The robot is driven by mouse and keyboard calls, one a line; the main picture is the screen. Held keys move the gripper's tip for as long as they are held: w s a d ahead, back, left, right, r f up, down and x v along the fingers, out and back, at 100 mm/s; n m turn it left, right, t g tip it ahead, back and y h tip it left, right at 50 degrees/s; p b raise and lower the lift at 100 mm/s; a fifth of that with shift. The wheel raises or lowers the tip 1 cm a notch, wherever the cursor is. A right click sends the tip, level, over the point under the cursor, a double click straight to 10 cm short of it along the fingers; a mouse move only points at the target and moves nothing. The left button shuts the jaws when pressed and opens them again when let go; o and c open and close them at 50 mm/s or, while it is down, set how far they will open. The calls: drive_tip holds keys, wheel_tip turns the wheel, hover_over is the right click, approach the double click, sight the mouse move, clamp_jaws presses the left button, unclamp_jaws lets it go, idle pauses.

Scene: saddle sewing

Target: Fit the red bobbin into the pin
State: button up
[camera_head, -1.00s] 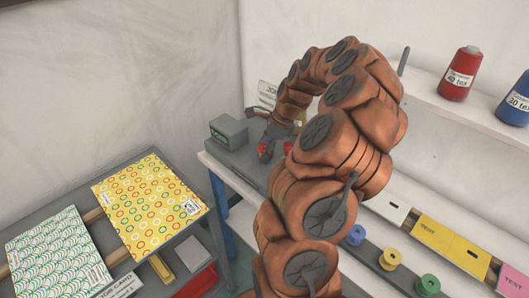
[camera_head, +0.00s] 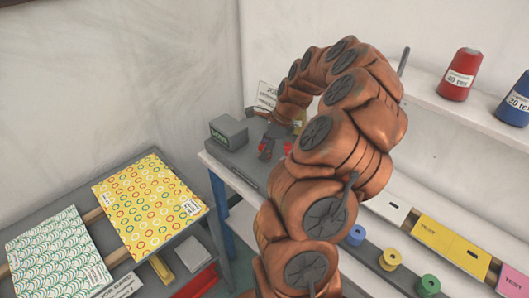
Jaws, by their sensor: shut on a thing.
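A grey upright rod (camera_head: 404,59) stands on the white upper shelf. No pin can be made out at the gripper.
The grey box (camera_head: 229,132) stands left of the gripper. Blue (camera_head: 356,235), yellow (camera_head: 390,259) and green (camera_head: 428,284) bobbins sit on a grey rail at lower right. Red (camera_head: 460,75) and blue (camera_head: 515,100) thread cones stand on the upper shelf. A patterned-sheet table is at left.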

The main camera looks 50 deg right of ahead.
drive_tip(key=shift+r+p, duration=0.45)
drive_tip(key=shift+r, duration=2.2)
drive_tip(key=shift+r+p, duration=0.3)
drive_tip(key=shift+r, duration=1.6)
